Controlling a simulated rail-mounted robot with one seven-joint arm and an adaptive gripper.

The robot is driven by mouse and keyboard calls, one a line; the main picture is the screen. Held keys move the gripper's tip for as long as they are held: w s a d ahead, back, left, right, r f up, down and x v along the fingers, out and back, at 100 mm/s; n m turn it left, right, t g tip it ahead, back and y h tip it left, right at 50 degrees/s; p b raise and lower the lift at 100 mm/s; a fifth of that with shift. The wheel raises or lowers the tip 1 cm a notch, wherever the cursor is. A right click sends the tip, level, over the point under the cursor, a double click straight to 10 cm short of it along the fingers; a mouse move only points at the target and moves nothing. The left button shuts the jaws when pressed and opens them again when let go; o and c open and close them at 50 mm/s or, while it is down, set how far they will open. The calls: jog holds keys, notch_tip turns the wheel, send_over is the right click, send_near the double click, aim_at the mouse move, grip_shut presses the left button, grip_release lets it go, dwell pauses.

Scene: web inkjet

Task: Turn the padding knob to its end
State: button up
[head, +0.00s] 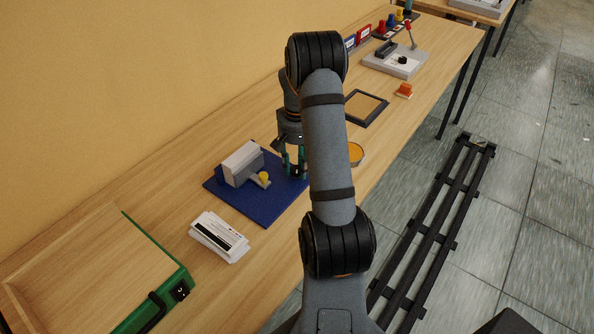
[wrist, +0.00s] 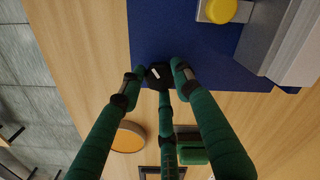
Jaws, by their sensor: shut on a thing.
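The knob (wrist: 156,71) is small and black with a white mark on top, standing at the edge of the blue base (wrist: 180,40) in the wrist view. I take it for the padding knob; no label shows. My gripper (wrist: 157,75), with green fingers and black tips, points down and is shut around the knob. In the head view my gripper (head: 295,168) is at the right corner of the blue base (head: 262,208), and the knob is mostly hidden by the fingers and arm.
A grey block (head: 242,162) and yellow button (head: 264,177) are on the base. White cards (head: 218,238) lie in front. A green-sided tray (head: 150,235) is at the left. An orange round dish (head: 356,154), dark frame (head: 367,107) and lever device (head: 395,62) are to the right.

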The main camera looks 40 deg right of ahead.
jog(key=m+b, duration=0.2)
jog(key=m, duration=0.1)
jog(key=m+b, duration=0.1)
jog(key=m, duration=0.2)
jog(key=shift+a+f+b, duration=0.1)
jog(key=shift+f+b, duration=0.1)
jog(key=shift+b, duration=0.2)
jog(key=m+b, duration=0.3)
jog(key=m, duration=0.3)
jog(key=shift+m, duration=0.4)
jog(key=m+b, duration=0.2)
jog(key=m, duration=0.4)
jog(key=shift+b, duration=0.4)
jog(key=m+b, duration=0.2)
jog(key=m, duration=0.3)
jog(key=shift+r+m, duration=0.15)
jog(key=shift+m, duration=0.25)
jog(key=o, duration=1.1)
jog(key=shift+o, duration=0.2)
jog(key=shift+r, duration=0.1)
